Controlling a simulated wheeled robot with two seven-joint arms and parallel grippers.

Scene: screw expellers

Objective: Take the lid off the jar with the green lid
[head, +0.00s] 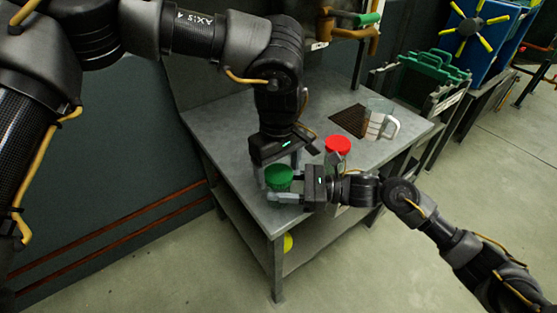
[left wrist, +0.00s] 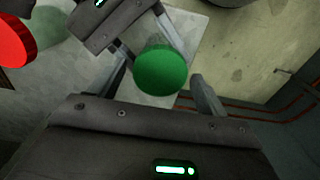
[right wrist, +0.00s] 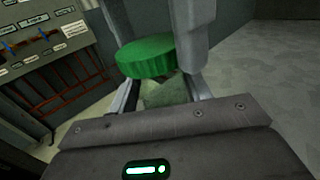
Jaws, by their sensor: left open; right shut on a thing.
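The green lid (head: 279,174) sits on a jar near the table's front corner. In the right wrist view the lid (right wrist: 146,55) looks level, with the clear jar body (right wrist: 165,94) below it. My right gripper (head: 284,195) comes from the right and is shut on the jar body, under the lid. My left gripper (head: 277,168) points down from above, open, with its fingers on either side of the lid. The left wrist view shows the lid (left wrist: 160,70) between these fingers, with gaps at both sides. Most of the jar body is hidden.
A jar with a red lid (head: 338,145) stands behind my right gripper. A clear pitcher with a white handle (head: 379,121) and a dark perforated patch (head: 348,120) are farther back on the grey table (head: 215,122). Something yellow (head: 288,242) shows below the tabletop.

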